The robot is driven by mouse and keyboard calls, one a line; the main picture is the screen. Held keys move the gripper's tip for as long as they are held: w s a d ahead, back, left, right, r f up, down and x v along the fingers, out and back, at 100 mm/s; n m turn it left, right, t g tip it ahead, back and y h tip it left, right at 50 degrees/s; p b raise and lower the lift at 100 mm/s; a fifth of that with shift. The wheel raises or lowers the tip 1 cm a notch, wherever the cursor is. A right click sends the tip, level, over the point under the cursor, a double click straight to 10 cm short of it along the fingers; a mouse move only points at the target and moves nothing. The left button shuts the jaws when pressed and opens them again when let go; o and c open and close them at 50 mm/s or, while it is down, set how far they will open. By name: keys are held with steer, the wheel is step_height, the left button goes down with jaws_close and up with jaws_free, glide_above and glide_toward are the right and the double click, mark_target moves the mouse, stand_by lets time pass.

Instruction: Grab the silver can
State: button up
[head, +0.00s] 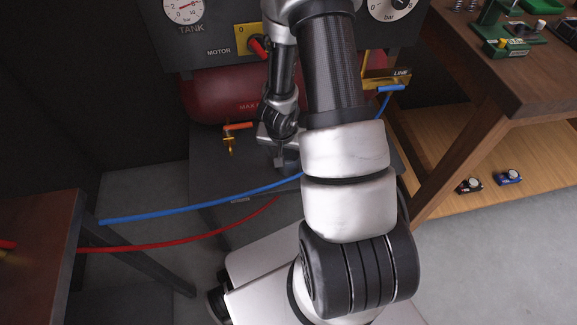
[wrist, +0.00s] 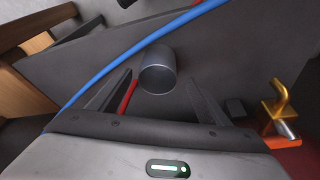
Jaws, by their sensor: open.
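The silver can (wrist: 158,72) is a plain grey metal cylinder on the dark surface in the wrist view. Its round end faces my camera. My gripper (wrist: 160,80) is open, with one finger on each side of the can in the picture. Gaps show between the can and both fingers, and I cannot tell whether it lies between the fingertips or beyond them. In the head view my gripper (head: 284,160) is low over the dark base plate, partly hidden by my arm. I cannot make out the can there.
A blue hose (head: 200,209) crosses close to my gripper, and a red hose (head: 180,243) runs below it. A brass valve with an orange handle (head: 238,127) is nearby. The red tank (head: 215,95) and gauge panel (head: 215,40) stand behind. A wooden workbench (head: 480,75) is right.

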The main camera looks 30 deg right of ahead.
mark_target(289, 158)
steer(key=b+x, duration=0.2)
steer(key=x, duration=0.3)
steer(key=shift+w+d+f+b, duration=0.1)
steer(key=shift+d+f+b, duration=0.15)
steer(key=shift+f+b, duration=0.1)
steer(key=shift+r, duration=0.1)
steer(key=c, duration=1.2)
